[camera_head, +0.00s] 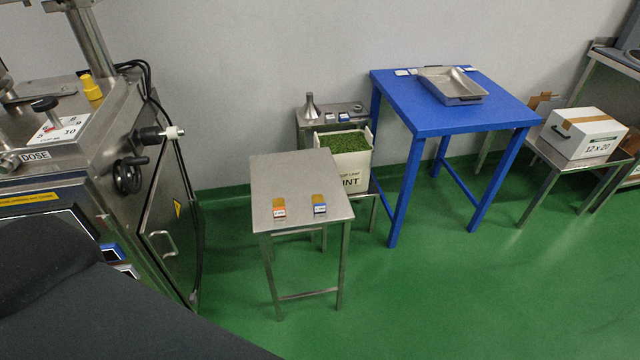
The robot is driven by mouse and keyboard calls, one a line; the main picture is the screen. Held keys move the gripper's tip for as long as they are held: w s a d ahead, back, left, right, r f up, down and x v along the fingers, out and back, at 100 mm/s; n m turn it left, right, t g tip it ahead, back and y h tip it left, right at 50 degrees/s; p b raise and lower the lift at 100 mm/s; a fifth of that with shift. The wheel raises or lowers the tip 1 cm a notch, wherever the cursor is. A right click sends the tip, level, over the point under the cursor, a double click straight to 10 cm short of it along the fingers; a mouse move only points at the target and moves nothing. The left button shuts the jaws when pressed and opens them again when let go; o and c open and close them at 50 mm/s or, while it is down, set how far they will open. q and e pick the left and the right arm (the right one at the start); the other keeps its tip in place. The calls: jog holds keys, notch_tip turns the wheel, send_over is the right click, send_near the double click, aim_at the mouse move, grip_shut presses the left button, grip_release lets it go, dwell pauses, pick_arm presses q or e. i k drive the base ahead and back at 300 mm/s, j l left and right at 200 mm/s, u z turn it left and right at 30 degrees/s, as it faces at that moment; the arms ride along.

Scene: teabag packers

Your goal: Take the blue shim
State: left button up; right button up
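Two small blocks with brownish-yellow tops rest on a small steel table (300,175). The right one has a blue label on its front and looks like the blue shim (320,208). The left one is the orange-red labelled block (279,211). They stand apart near the table's front half, with bare steel between them. The print on both labels is too small to read. Neither of my grippers is in view.
A steel machine (75,160) marked DOSE stands at left. Behind the small table is a white bin (352,172) of green leaves. A blue table (415,115) with a metal tray (452,97) and a white box (583,133) are right. Green floor (430,290) is clear in front.

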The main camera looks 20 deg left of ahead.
aim_at(319, 204)
jog(key=i+u, duration=0.2)
jog(key=i, duration=0.8)
jog(key=u, duration=0.45)
